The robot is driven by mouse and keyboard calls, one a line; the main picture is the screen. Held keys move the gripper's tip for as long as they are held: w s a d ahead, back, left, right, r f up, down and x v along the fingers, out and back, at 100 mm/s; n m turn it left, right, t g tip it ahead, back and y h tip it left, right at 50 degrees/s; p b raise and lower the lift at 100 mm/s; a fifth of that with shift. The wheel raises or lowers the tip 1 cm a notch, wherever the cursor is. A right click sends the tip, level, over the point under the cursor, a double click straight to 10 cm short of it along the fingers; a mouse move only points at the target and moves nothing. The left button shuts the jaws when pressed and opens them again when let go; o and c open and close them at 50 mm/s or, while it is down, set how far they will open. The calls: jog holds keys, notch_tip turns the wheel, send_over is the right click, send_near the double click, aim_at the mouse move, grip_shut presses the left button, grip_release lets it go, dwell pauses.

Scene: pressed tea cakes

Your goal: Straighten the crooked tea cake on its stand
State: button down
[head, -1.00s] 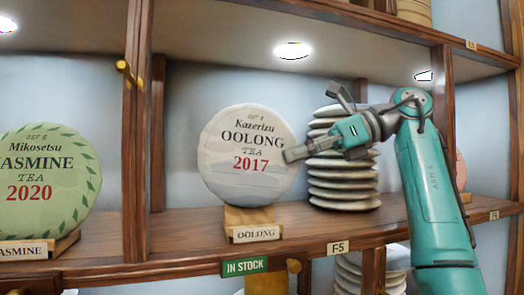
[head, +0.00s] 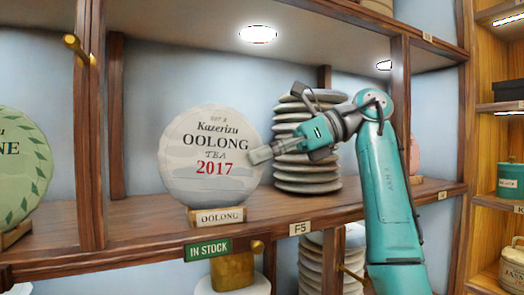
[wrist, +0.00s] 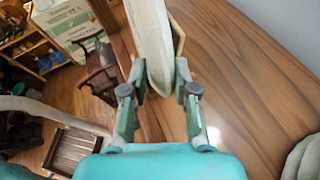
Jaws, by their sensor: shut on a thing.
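My gripper (head: 262,155) reaches in from the right and is shut on the cake's right rim. In the wrist view the cake's pale edge (wrist: 152,40) runs between the two fingertips (wrist: 160,78). The stand is partly hidden by the cake.
A stack of pale cakes (head: 308,180) stands just right and behind, close to my gripper. A wooden upright (head: 90,120) and a green jasmine cake (head: 18,180) are on the left. The shelf board (head: 150,230) is bare in front of the stack.

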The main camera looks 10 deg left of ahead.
jog(key=shift+f, duration=0.2)
dwell(0.6)
jog(key=shift+c, duration=0.9)
grip_release()
jog(key=shift+d, duration=0.1)
jog(key=shift+w+d+r, duration=0.35)
jog(key=shift+w+d, duration=0.15)
jog(key=shift+d, duration=0.2)
jog(key=shift+w+d, duration=0.1)
jog(key=shift+d, duration=0.1)
dwell(0.5)
jog(key=shift+w+d+r, duration=0.35)
jog(key=shift+w+d, duration=0.05)
jog(key=shift+d, duration=0.2)
jog(key=shift+s+d, duration=0.1)
jog(key=shift+s, duration=0.05)
